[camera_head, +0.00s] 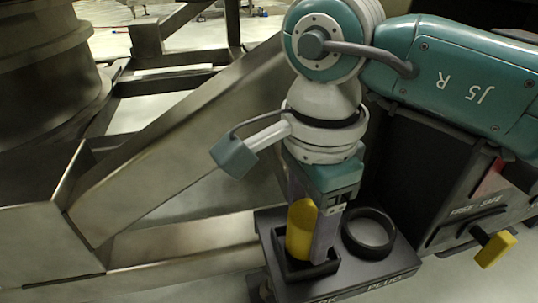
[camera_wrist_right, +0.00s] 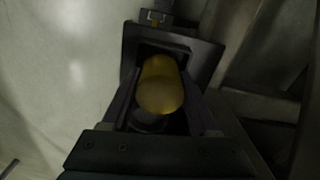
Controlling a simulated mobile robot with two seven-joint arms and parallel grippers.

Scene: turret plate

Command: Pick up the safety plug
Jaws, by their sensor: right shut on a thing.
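The safety plug, a yellow cylinder (camera_head: 300,229), stands upright in the square-rimmed socket (camera_head: 291,272) of a dark block. My right gripper (camera_head: 312,240) points down over the socket and is shut on the plug, with one finger on each side. In the right wrist view the yellow plug (camera_wrist_right: 162,85) lies between the two fingers, and its lower end is hidden. I cannot tell whether the plug's base is still seated in the socket. My left gripper is not in view.
A round black ring (camera_head: 369,232) sits on the block beside the socket. A dark box with a yellow-handled lever (camera_head: 495,248) stands to the right. Large metal beams (camera_head: 175,150) and a round metal column (camera_head: 45,70) fill the left. Pale floor shows around them.

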